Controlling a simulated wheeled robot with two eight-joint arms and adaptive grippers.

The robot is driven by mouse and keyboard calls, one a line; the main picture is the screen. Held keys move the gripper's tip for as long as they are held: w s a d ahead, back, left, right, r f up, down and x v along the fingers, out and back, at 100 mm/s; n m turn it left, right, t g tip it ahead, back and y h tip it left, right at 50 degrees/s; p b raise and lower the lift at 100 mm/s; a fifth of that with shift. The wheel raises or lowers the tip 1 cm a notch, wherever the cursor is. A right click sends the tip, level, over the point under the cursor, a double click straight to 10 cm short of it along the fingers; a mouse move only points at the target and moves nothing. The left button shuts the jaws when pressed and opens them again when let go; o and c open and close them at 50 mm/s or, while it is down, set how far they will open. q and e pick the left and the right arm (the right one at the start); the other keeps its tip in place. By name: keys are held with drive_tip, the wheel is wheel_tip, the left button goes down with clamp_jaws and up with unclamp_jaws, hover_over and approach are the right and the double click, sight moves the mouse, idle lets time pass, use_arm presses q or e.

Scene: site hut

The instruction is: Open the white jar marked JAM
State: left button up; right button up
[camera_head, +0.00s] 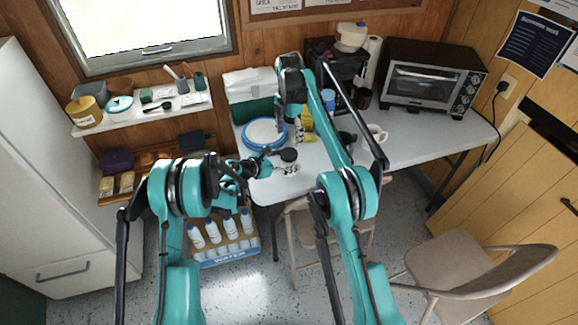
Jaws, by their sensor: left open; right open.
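The white jar with dark marks (290,170), which I take for the JAM jar, stands near the table's front left edge; its lettering is too small to read. A dark round lid (288,155) shows at its top; I cannot tell whether it is seated. My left gripper (266,164) is open just left of the jar, at about its height; I cannot tell whether it touches. My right gripper (298,133) is open above the table, behind the jar, pointing down. The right arm hides part of the table behind.
A blue-rimmed white plate (264,134) lies behind my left gripper. A green and white box (249,92), a blue cup (328,98), a white mug (377,133), a coffee maker and a toaster oven (432,78) stand around. Chairs and a water-bottle crate (226,253) are below.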

use_arm(q)
drive_tip(key=x, duration=0.5)
drive_tip(key=shift+w+d, duration=0.1)
drive_tip(key=shift+r, duration=0.1)
clamp_jaws()
idle(0.5)
